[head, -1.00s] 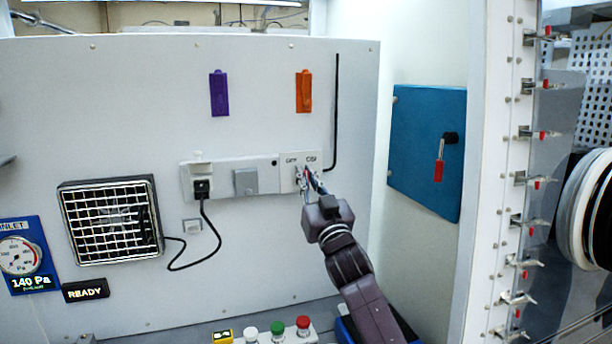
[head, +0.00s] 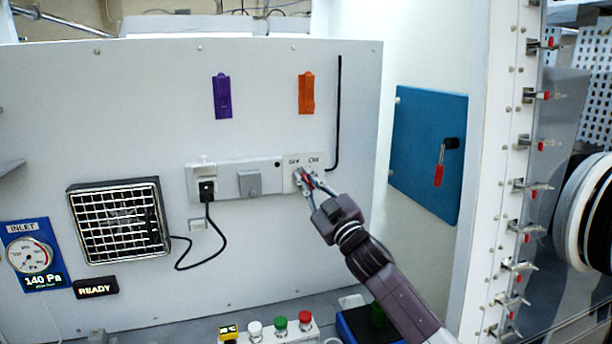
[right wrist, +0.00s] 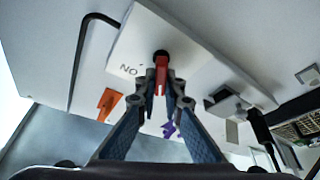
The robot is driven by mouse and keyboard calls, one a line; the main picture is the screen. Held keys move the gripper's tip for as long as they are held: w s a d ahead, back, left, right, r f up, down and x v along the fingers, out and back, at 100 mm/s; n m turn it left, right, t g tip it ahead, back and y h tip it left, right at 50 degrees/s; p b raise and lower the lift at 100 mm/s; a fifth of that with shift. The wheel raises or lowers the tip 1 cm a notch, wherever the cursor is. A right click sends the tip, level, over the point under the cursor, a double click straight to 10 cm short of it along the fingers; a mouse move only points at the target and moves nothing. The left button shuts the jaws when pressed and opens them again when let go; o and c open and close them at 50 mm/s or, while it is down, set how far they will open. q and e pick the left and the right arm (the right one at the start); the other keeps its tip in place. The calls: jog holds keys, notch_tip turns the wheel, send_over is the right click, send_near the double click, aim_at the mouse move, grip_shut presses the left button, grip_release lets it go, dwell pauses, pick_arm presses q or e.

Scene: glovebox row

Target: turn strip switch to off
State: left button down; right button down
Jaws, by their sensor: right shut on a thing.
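The power strip (head: 262,166) is a pale bar fixed on the grey-white wall panel. Its right end carries a switch plate (head: 318,169) marked OFF on the left and ON on the right. My right gripper (head: 303,178) is at this plate, below the OFF side. In the right wrist view the fingers (right wrist: 161,92) are shut on the red switch lever (right wrist: 161,70), which comes out of a dark round base. That view shows the plate upside down, with ON at left; OFF is hidden. The lever's exact tilt is hard to tell. My left gripper is out of view.
A black plug (head: 207,190) with a cord sits in the strip's left end. A grey cover (head: 249,184) is mid-strip. A purple holder (head: 222,97) and an orange one (head: 306,93) hang above. A button box (head: 281,334) stands below; a blue door (head: 425,150) is right.

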jog(key=shift+f, duration=0.1)
jog(key=c, duration=2)
grip_release()
jog(key=shift+c, duration=0.2)
jog(key=v, duration=1.2)
